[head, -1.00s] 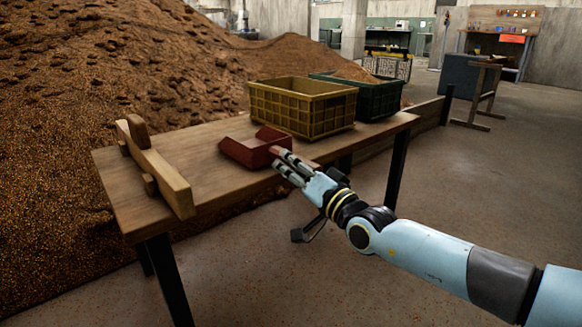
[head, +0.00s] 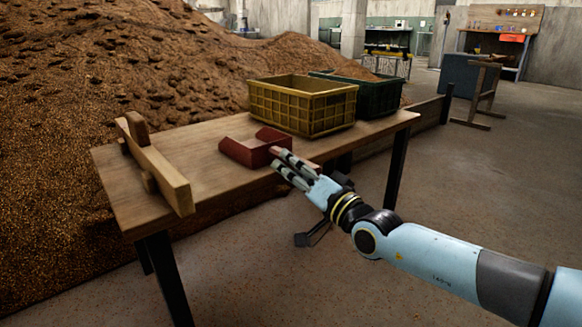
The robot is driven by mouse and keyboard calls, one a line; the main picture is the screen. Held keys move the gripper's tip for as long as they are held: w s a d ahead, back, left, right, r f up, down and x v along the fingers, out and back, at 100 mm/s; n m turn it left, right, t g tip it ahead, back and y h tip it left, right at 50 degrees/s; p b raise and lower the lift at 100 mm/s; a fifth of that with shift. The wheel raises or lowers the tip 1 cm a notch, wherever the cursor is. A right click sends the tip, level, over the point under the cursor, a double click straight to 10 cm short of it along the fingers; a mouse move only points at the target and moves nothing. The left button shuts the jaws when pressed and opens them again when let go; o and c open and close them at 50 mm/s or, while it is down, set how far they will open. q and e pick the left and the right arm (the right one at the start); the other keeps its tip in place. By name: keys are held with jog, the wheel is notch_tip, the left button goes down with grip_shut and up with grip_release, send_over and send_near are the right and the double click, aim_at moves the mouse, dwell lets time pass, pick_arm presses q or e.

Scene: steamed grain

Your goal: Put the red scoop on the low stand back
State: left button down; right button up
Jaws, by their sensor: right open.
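The red scoop (head: 250,151) lies on the wooden table (head: 225,183), near its front edge, with its open mouth toward the left. My right gripper (head: 275,160) is open at the scoop's right end, by the handle. The fingers partly cover the handle, and I cannot tell whether they touch it. A low wooden stand (head: 163,172), a bar with short uprights, is at the table's left end. Nothing rests on it. My left gripper is not in view.
A yellow crate (head: 312,108) and a green crate (head: 382,101) stand at the back right of the table. A large heap of brown grain (head: 100,75) rises behind it. The tabletop between stand and scoop is clear.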

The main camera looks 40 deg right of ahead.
jog(key=s+f, duration=0.1)
jog(key=s, duration=0.9)
jog(key=shift+s+d+f, duration=0.15)
jog(key=shift+s+f, duration=0.05)
jog(key=shift+s, duration=0.2)
